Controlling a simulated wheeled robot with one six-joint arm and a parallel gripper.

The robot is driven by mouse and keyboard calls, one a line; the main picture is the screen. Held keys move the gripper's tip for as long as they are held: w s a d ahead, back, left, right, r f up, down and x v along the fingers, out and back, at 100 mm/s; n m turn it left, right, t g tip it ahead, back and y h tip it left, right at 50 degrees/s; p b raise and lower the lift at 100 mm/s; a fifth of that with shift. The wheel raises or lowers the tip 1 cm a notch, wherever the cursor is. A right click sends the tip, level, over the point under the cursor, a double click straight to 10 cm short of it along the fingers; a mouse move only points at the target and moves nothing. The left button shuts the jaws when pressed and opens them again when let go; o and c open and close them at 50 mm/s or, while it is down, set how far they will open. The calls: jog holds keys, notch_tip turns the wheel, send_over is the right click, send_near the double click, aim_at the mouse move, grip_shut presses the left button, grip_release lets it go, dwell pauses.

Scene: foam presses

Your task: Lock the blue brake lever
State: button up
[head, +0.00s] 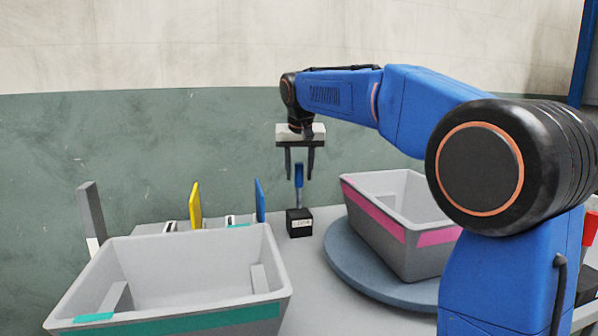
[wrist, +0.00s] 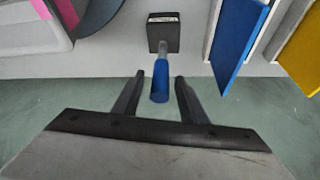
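The blue brake lever (head: 299,175) stands upright on a small black labelled box (head: 299,223) on the table. In the wrist view the lever's blue handle (wrist: 160,83) lies between the fingertips, and its black box (wrist: 163,33) is beyond it. My gripper (head: 299,176) points down over the lever, and it also shows in the wrist view (wrist: 159,80). Its two dark fingers are apart, one on each side of the handle top. I see gaps between the fingers and the handle, so the gripper is open and holds nothing.
A grey bin with a teal stripe (head: 180,318) stands at front left. A grey bin with a pink stripe (head: 375,217) sits on a round blue-grey turntable (head: 345,262) at right. A blue panel (head: 260,201) and a yellow panel (head: 195,205) stand left of the lever. A green-grey wall is behind.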

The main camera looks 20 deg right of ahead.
jog(key=shift+c, duration=0.4)
grip_shut()
